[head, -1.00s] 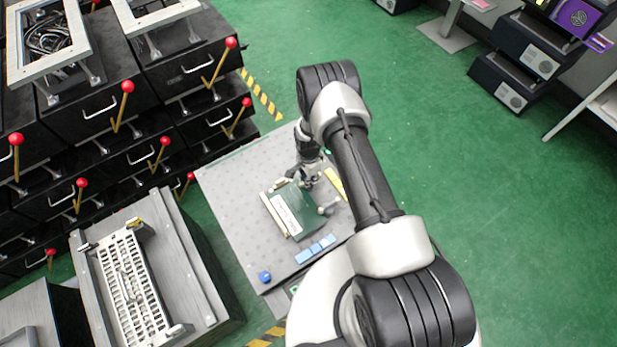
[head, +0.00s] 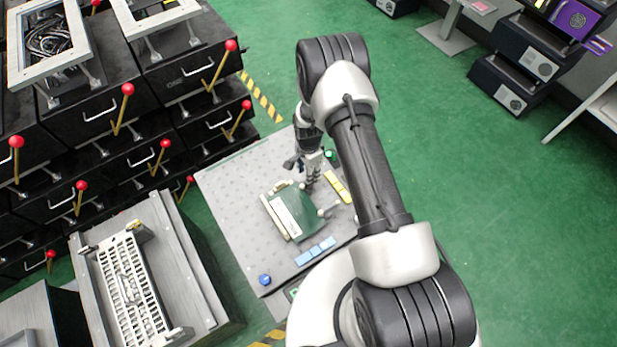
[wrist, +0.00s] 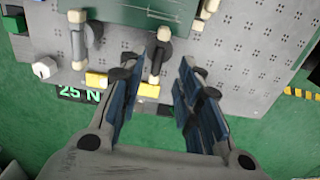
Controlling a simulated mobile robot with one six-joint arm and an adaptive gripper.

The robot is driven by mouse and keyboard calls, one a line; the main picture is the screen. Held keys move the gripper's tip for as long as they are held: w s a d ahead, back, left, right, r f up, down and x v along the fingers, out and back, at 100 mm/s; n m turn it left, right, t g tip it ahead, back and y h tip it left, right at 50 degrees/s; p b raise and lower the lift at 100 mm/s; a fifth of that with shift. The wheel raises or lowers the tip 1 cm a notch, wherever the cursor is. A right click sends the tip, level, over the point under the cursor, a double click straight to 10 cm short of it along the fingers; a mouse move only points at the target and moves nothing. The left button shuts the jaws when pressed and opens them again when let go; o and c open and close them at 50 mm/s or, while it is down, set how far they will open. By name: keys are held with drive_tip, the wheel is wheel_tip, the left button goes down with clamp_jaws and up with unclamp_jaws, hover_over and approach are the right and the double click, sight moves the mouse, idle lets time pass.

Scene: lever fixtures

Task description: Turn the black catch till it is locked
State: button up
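A dark green box (head: 297,212) with a white label strip sits on the grey perforated table. In the wrist view, a black catch (wrist: 165,50) with a cream tip stands at the green box's (wrist: 148,10) lower edge. My gripper (wrist: 157,63) is open, its two blue-padded fingers apart, with the catch between them in the picture. I cannot tell whether either finger touches it. In the head view my gripper (head: 310,176) is at the far side of the box, small and partly unclear. A grey lever (wrist: 82,40) with a cream tip stands left of the catch.
Yellow blocks (wrist: 147,89) lie on the table edge near my fingers. A white knob (wrist: 45,67) is at the left. Blue blocks (head: 315,250) and a blue knob (head: 265,279) are at the table's near side. Black drawers with red-knobbed levers (head: 128,89) stand left.

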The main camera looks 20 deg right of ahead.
wheel_tip(320, 180, up, 5)
drive_tip(key=shift+r, duration=0.1)
idle(0.6)
